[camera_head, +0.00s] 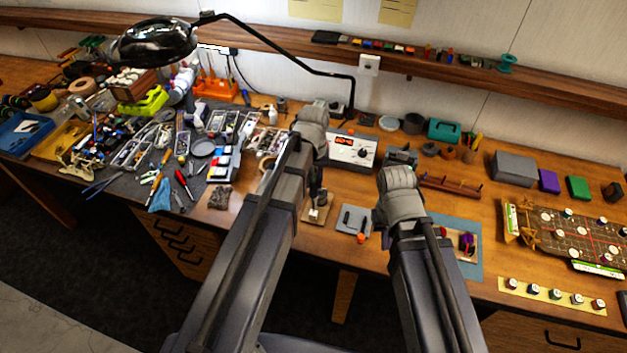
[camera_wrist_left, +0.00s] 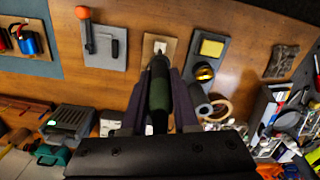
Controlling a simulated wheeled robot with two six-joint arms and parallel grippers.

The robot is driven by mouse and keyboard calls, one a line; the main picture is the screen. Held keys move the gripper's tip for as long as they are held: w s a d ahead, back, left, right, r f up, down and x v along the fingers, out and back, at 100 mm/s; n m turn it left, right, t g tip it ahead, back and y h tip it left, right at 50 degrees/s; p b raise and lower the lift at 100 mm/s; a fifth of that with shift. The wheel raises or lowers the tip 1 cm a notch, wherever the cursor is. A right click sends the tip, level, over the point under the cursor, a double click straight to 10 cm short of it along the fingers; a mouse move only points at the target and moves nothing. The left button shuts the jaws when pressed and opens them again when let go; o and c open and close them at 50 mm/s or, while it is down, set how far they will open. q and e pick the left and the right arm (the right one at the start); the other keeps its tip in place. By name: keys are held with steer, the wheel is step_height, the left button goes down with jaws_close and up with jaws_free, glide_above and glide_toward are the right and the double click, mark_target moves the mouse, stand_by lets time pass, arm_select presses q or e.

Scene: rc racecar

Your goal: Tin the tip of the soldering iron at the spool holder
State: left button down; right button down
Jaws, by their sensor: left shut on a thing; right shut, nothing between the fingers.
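My left gripper (camera_wrist_left: 158,95) is shut on the soldering iron (camera_wrist_left: 160,85), which has a dark green grip and a black front end. In the left wrist view the iron points up the picture towards a small wooden base (camera_wrist_left: 150,48) with a pale block on it. I cannot tell whether the tip touches that block. In the head view the left gripper (camera_head: 319,194) is partly hidden by my arm, just above the same wooden base (camera_head: 315,214). The base may be the spool holder; no solder is clearly visible. My right gripper (camera_head: 382,232) is mostly hidden behind its arm, shut and empty.
A grey plate with an orange-topped lever (camera_wrist_left: 85,14) stands beside the wooden base. On the other side is a plate with a yellow sponge (camera_wrist_left: 211,48). Tools crowd the left of the bench; the front edge is near.

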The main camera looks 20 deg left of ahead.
arm_select(q)
steer(key=shift+r+p, duration=2.35)
steer(key=shift+r, duration=0.3)
steer(key=shift+f, duration=0.1)
steer(key=shift+s, duration=0.1)
